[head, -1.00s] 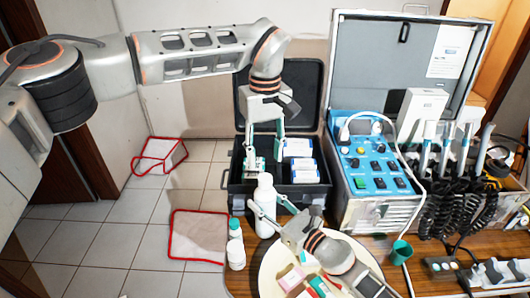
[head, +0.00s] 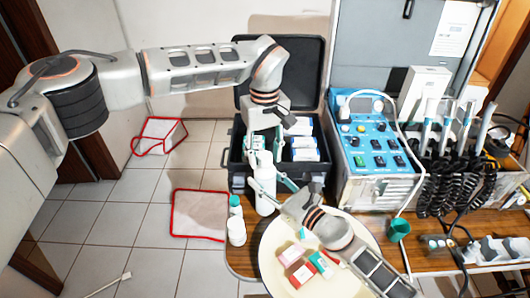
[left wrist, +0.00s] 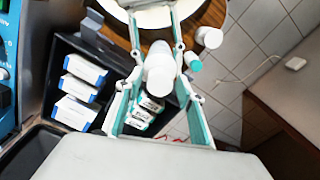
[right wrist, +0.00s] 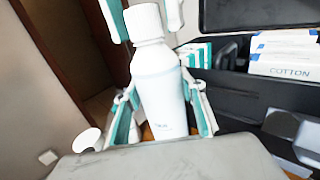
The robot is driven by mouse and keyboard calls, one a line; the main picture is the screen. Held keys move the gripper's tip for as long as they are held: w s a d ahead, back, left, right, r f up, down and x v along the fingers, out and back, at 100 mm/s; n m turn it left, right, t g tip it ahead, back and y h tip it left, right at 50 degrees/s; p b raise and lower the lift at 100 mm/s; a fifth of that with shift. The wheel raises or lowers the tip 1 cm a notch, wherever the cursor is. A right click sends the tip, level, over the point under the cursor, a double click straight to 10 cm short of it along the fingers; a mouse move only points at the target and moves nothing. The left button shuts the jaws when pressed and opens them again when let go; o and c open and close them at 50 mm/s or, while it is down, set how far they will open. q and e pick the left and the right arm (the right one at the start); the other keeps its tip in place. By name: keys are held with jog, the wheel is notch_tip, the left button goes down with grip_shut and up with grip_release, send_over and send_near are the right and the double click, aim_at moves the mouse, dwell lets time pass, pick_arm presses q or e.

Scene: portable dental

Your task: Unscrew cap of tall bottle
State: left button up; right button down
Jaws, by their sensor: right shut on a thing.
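The tall white bottle (head: 265,203) stands upright at the table's left edge, and its white cap (right wrist: 143,20) shows in the right wrist view. My right gripper (head: 272,187) is shut on the bottle's body, with a finger on each side in the right wrist view (right wrist: 162,112). My left gripper (head: 264,153) points down from above and is open. Its fingers stand on either side of the cap, as the left wrist view (left wrist: 157,45) also shows. Whether either left finger touches the cap I cannot tell.
Small white bottles, one with a teal cap (head: 236,203), stand close left of the tall bottle. A round cream tray (head: 330,285) holds small boxes. An open black case (head: 238,165) is behind, with a blue control unit (head: 375,150) to its right.

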pick_arm(q)
grip_shut()
jog(key=n, duration=0.6)
jog(key=shift+n, duration=0.4)
jog(key=n, duration=2.2)
jog(key=shift+n, duration=0.4)
jog(key=n, duration=0.3)
jog(key=shift+n, duration=0.3)
jog(key=n, duration=0.9)
jog(key=shift+r+n, duration=0.1)
jog(key=shift+n, duration=0.3)
